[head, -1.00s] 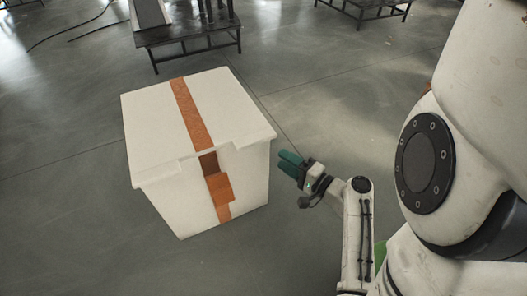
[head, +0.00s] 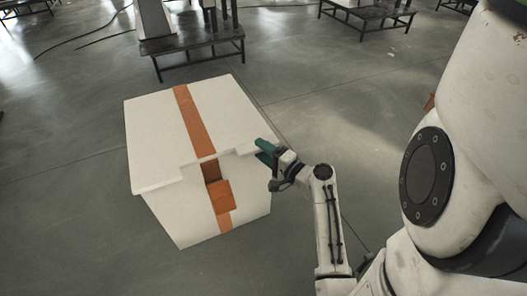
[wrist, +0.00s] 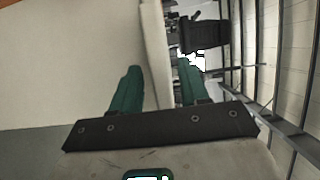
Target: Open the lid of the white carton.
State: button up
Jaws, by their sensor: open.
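The white carton (head: 160,150) stands on the floor left of centre in the head view, its lid shut. An orange band runs across the lid and down the front, where there is a notch with an orange tab (head: 219,196). My gripper (head: 262,151), with green fingers, is at the lid's right front corner. In the wrist view my gripper (wrist: 158,75) is open with fingers apart, and the carton's pale wall (wrist: 70,75) fills the left side, with its edge between the fingertips. Whether the fingers touch the lid I cannot tell.
A dark low table (head: 195,45) stands behind the carton, and another (head: 368,15) is at the back right. Cables lie on the floor at the far left. The grey floor (head: 60,200) around the carton is clear.

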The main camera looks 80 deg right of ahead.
grip_shut()
dwell(0.3)
dwell(0.3)
